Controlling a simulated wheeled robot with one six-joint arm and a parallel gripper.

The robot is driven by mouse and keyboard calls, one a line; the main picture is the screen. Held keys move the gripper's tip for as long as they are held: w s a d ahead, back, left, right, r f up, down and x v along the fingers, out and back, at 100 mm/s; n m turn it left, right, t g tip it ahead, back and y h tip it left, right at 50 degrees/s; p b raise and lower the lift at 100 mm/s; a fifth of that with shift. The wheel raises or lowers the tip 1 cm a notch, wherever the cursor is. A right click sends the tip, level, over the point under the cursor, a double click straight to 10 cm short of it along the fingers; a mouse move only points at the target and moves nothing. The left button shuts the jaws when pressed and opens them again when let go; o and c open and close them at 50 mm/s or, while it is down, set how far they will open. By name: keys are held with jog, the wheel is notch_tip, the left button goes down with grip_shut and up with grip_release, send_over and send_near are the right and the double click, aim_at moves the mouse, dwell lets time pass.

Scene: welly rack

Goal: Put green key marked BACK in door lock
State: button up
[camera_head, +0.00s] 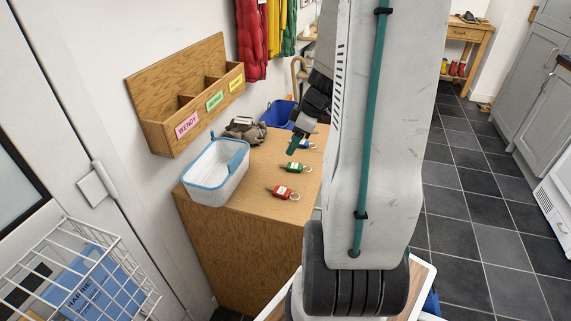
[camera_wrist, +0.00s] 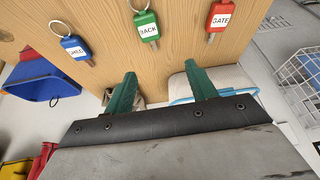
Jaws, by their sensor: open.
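The green key marked BACK (camera_wrist: 147,27) lies on the wooden cabinet top, with a ring at one end; it also shows in the head view (camera_head: 294,167). A red key marked GATE (camera_wrist: 219,16) and a blue key (camera_wrist: 74,47) lie on either side of it. My gripper (camera_wrist: 162,85) is open and empty above the cabinet, its green fingers apart and pointing towards the green key, not touching it. In the head view my gripper (camera_head: 294,145) is partly hidden by my own arm. I cannot make out the door lock in either view.
A white basket with a blue rim (camera_head: 212,183) and a brown cap-like item (camera_head: 246,130) stand on the cabinet (camera_head: 237,208) near the wall. A wooden wall rack (camera_head: 160,86) with name labels hangs above. A wire basket (camera_head: 75,262) is at the lower left. Tiled floor is open at right.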

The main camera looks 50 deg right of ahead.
aim_at(288, 164)
jog(key=shift+s+d+f, duration=0.25)
jog(key=shift+d+f, duration=0.3)
jog(key=shift+d, duration=0.05)
jog(key=shift+d+f, duration=0.1)
jog(key=shift+f, duration=0.25)
jog(key=x, duration=0.7)
jog(key=shift+f, duration=0.1)
jog(key=c, duration=1.1)
